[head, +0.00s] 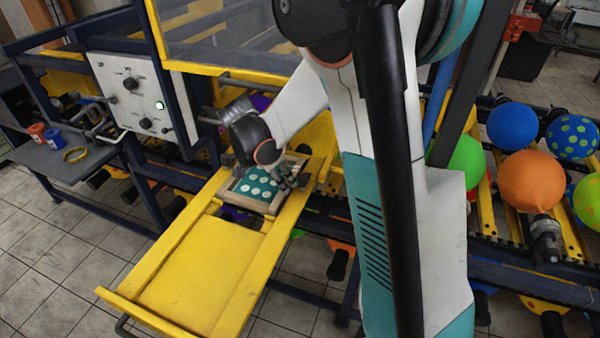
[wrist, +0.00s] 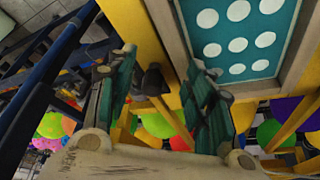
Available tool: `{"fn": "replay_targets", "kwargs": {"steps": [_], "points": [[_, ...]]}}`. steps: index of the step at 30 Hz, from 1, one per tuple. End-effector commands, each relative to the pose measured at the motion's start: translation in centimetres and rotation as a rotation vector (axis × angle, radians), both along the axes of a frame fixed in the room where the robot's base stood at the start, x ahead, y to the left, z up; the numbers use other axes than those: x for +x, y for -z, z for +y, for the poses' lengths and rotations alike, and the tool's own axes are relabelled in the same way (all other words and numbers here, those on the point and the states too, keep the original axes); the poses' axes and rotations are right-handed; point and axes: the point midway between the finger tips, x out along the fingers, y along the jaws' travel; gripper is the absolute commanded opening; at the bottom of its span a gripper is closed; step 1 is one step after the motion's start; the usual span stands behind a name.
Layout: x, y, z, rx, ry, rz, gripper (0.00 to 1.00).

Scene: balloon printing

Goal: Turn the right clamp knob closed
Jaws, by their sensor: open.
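The printing screen (head: 256,185) is a teal panel with pale dots in a wooden frame, set across the yellow rails. It also shows at the upper right of the wrist view (wrist: 238,42). A dark clamp knob (wrist: 153,80) sits beside that frame, on the yellow rail. My gripper (wrist: 162,72) is open, with one finger on each side of the knob in the picture. I cannot tell whether either finger touches it. In the head view my gripper (head: 288,178) is at the right edge of the screen frame, and the knob there is hard to make out.
A yellow tray (head: 205,275) extends toward the front. A control panel (head: 135,95) with black knobs and a lit green button stands at the left. Balloons, including an orange one (head: 530,182), line the right.

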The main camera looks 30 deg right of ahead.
Motion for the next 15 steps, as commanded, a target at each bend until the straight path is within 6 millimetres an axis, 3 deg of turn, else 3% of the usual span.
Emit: {"fn": "replay_targets", "kwargs": {"steps": [9, 15], "points": [[0.4, -0.1, -6.0, 0.000, 0.002, -0.001, 0.48], [0.5, 2.2, -6.5, -0.001, 0.000, -0.001, 0.48]]}}
